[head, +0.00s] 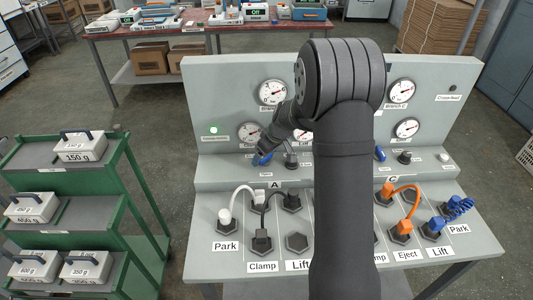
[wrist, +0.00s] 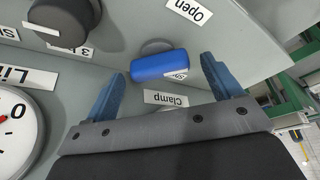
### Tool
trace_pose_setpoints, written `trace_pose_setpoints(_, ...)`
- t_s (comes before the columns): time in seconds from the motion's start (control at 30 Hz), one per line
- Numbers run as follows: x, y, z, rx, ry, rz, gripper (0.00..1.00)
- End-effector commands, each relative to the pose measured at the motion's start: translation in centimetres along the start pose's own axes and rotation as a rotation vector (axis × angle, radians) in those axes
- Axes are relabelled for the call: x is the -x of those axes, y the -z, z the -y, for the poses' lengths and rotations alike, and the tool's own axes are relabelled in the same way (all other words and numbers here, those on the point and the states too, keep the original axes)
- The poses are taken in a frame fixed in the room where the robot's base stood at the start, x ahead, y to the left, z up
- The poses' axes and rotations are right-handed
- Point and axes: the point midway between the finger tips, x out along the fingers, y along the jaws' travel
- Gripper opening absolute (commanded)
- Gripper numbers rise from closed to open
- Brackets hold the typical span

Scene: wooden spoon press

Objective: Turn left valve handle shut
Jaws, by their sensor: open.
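The left valve handle (wrist: 160,66) is a blue bar on a grey round base, near a "Clamp" label, in the wrist view. An "Open" label is printed on the panel beyond it. My gripper (wrist: 161,72) is open, with one blue finger off each end of the handle. I see a gap at the right finger; whether the left finger touches is unclear. In the head view my gripper (head: 262,154) reaches down to the panel's left ledge, where blue finger and blue handle cannot be told apart.
The grey panel (head: 230,75) carries several gauges. A black knob (wrist: 64,18) sits close to the handle. A second blue handle (head: 380,153) is at the right. Plugs and cables, including an orange cable (head: 407,188), cover the lower deck. A green cart (head: 125,195) with weights stands left.

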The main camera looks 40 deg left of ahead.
Motion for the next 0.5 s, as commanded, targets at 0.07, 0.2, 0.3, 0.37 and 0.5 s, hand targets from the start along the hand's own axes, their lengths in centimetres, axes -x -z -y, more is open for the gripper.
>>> trace_pose_setpoints(0.07, -0.03, 0.01, 0.00, 0.000, 0.000, 0.000, 0.84)
trace_pose_setpoints(0.2, -0.02, 0.01, 0.01, 0.000, 0.000, 0.000, 0.84)
trace_pose_setpoints(0.3, -0.01, 0.00, 0.01, 0.000, 0.000, 0.000, 0.64)
trace_pose_setpoints(0.37, -0.01, 0.00, 0.01, 0.000, 0.000, 0.000, 0.52)
trace_pose_setpoints(0.5, -0.01, 0.00, 0.01, 0.000, 0.000, 0.000, 0.39)
